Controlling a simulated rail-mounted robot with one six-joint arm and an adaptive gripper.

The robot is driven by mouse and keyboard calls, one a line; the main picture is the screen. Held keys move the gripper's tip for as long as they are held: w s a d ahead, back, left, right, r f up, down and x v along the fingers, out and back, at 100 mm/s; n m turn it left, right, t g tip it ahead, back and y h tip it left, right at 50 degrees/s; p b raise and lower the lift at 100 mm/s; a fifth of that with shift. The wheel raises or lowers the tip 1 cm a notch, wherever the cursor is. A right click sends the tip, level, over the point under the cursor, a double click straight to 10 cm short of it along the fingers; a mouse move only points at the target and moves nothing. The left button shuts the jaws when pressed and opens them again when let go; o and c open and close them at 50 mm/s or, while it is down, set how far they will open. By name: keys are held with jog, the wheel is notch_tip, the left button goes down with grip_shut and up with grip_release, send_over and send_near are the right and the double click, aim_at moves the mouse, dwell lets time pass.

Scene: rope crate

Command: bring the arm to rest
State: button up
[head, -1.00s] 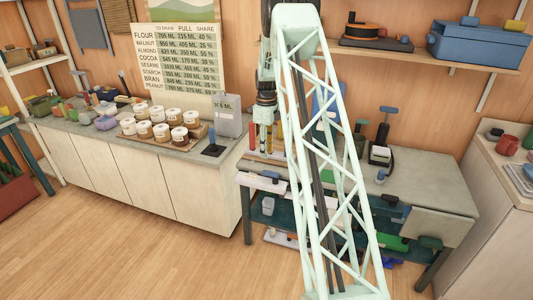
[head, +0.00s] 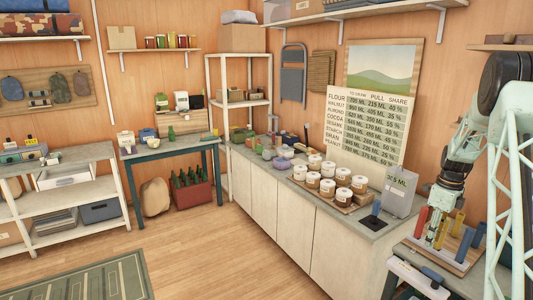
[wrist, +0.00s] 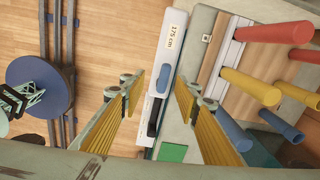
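My arm stands at the right edge of the head view, with my gripper (head: 436,240) hanging low beside a board with coloured pegs. In the wrist view, my gripper (wrist: 158,90) has its two yellow-padded fingers spread wide apart. Nothing is held between them. Below the gap lies a long white bar (wrist: 170,60) with a "175 cm" label and blue and black parts on it.
Red (wrist: 270,33), yellow (wrist: 248,85) and blue (wrist: 232,132) pegs stand close to the right finger. In the head view, the peg board (head: 462,262) is on the near bench. A sign board (head: 397,188) and several jars stand on the counter (head: 290,200). The floor (head: 210,255) at left is open.

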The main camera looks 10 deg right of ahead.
jog(key=s+a+r+n, duration=0.2)
jog(key=a+r+n, duration=0.2)
jog(key=a+r, duration=0.55)
jog(key=s+a+r+n, duration=0.2)
jog(key=a+r+n, duration=0.2)
jog(key=a+r, duration=0.6)
jog(key=s+a+r+n+t, duration=0.2)
jog(key=s+a+r+n, duration=0.4)
jog(key=s+a+r, duration=0.55)
jog(key=s+a+r+n, duration=0.1)
jog(key=s+a+n, duration=0.4)
jog(key=s, duration=0.6)
jog(key=s+a+r+n+t, duration=0.1)
jog(key=s+a+n, duration=0.4)
jog(key=s+a, duration=0.4)
jog(key=s+a+r+n, duration=0.1)
jog(key=s+a+n, duration=0.4)
jog(key=s, duration=0.8)
jog(key=shift+a+n+t, duration=0.4)
jog(key=shift+a, duration=0.65)
